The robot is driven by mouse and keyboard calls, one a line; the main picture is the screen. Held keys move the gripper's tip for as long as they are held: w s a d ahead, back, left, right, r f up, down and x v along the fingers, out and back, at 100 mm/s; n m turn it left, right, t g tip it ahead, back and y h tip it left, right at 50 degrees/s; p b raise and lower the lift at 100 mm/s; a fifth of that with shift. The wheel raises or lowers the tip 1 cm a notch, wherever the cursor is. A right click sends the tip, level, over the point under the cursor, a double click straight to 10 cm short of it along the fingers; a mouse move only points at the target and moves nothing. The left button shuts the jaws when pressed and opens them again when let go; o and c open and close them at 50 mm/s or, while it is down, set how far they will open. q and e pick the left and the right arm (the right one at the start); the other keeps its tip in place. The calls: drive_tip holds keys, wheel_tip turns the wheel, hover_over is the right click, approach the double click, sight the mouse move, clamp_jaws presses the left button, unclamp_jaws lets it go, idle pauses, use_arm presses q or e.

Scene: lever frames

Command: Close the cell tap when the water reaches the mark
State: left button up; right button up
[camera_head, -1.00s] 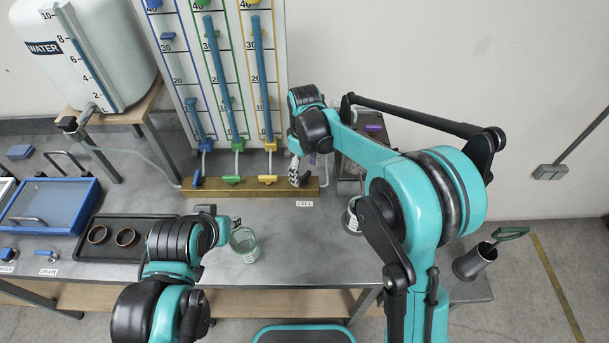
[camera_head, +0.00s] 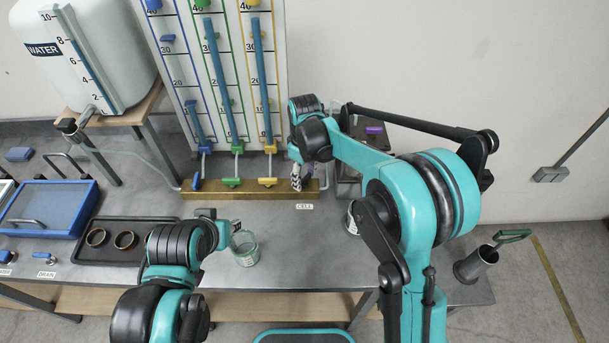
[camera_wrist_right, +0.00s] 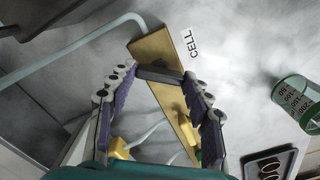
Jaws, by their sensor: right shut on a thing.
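My right gripper (camera_head: 297,178) is over the right end of the brass manifold (camera_head: 222,195), beside the CELL label (camera_head: 305,206). In the right wrist view my right gripper (camera_wrist_right: 158,78) is shut on the dark bar-like handle of the cell tap (camera_wrist_right: 160,75). Blue (camera_head: 196,182), green (camera_head: 231,182) and yellow (camera_head: 268,182) taps sit along the manifold. The tubes above hold blue water: the left column (camera_head: 196,122) is low, the middle (camera_head: 216,75) and right (camera_head: 260,75) columns are high. My left gripper (camera_head: 228,228) is beside the glass beaker (camera_head: 244,250); its fingers are unclear.
A white water tank (camera_head: 85,50) stands on a stand at the back left, with a hose to the manifold. A dark tray (camera_head: 85,235) with two rings and a blue-framed tray (camera_head: 50,205) lie left.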

sight(305, 179)
drive_tip(key=m, duration=0.5)
drive_tip(key=shift+m, duration=0.4)
drive_tip(key=m, duration=0.4)
drive_tip(key=shift+m+p, duration=0.4)
drive_tip(key=o, duration=1.2)
drive_tip(key=shift+c, duration=0.2)
wheel_tip(305, 179, up, 12)
drive_tip(key=shift+s+f, duration=0.1)
